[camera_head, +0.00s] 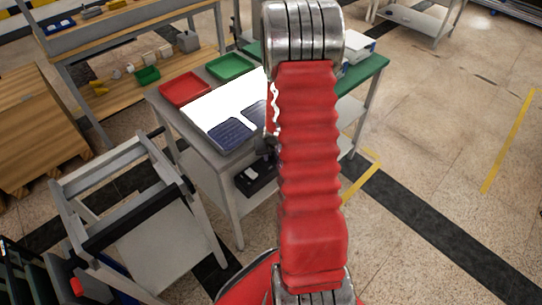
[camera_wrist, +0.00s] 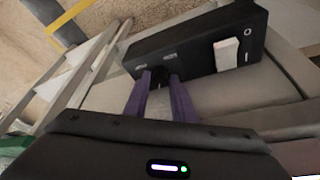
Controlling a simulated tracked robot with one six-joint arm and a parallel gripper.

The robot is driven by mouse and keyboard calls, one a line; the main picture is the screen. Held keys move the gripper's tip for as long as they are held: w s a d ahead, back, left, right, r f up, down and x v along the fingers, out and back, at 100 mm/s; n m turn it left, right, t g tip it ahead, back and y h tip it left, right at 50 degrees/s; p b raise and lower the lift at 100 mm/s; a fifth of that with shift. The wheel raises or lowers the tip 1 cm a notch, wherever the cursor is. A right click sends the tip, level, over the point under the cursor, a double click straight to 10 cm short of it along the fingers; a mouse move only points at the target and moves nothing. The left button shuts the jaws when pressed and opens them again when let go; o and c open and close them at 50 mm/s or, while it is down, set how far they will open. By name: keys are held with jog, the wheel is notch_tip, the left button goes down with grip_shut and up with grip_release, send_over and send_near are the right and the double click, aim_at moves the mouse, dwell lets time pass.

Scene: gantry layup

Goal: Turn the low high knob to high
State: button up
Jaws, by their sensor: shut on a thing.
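A black control box (camera_wrist: 205,45) crosses the upper part of the wrist view; it also shows in the head view (camera_head: 251,186) at the front of the grey table. The dark low high knob (camera_wrist: 158,74) is on the box's left part, with two small pale labels above it, too small to read surely. My gripper (camera_wrist: 160,80) has its two purple fingers on either side of the knob, shut on it. The fingers and shadow hide much of the knob, so I cannot tell which label it points to.
A white rocker switch (camera_wrist: 227,53) stands on the same box, right of the knob. The table carries a red tray (camera_head: 185,89), a green tray (camera_head: 230,66) and a dark blue sheet (camera_head: 231,134). A grey metal cart (camera_head: 125,190) stands close on the left. Floor at right is clear.

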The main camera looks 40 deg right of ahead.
jog(key=shift+w, duration=0.1)
jog(key=o, duration=0.7)
jog(key=shift+o, duration=0.8)
